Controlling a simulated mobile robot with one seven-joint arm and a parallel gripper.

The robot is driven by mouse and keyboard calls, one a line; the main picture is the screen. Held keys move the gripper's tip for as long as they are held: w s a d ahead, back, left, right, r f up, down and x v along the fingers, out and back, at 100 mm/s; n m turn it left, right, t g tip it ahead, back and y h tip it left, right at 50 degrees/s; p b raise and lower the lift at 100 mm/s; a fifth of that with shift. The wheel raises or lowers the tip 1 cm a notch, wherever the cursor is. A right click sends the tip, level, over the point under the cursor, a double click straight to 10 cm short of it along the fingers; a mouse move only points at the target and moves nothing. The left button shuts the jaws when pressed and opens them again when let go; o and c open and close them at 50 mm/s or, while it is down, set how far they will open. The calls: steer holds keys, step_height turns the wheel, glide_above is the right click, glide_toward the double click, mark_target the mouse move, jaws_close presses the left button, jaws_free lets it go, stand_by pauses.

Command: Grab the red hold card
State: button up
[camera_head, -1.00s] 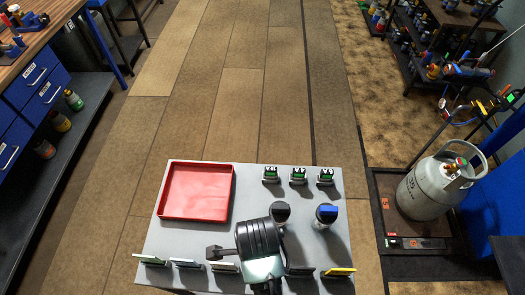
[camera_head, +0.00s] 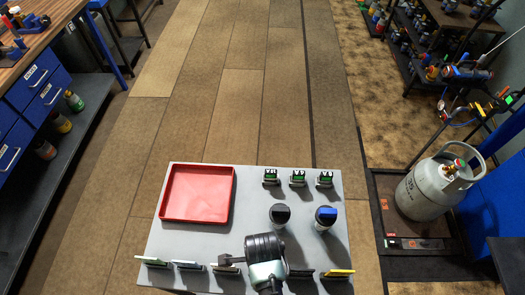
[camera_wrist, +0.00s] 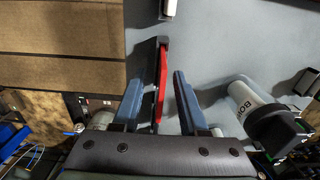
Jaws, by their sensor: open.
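The red hold card (camera_wrist: 161,88) shows edge-on in the wrist view, standing on the grey table top. My gripper (camera_wrist: 157,97) is open, with one blue-grey finger on each side of the card and a visible gap to each. In the head view my gripper (camera_head: 229,262) is low over the row of cards at the table's near edge. The red face of the card cannot be made out there, and my wrist covers part of the row.
Other cards stand in the row: pale green (camera_head: 152,261), bluish (camera_head: 187,265) and yellow (camera_head: 338,273). Black-capped (camera_head: 280,214) and blue-capped (camera_head: 326,216) bottles stand behind. A red tray (camera_head: 197,219) lies left; several small green-faced items (camera_head: 297,178) stand along the back.

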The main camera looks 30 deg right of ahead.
jaws_close()
steer(key=shift+r, duration=0.1)
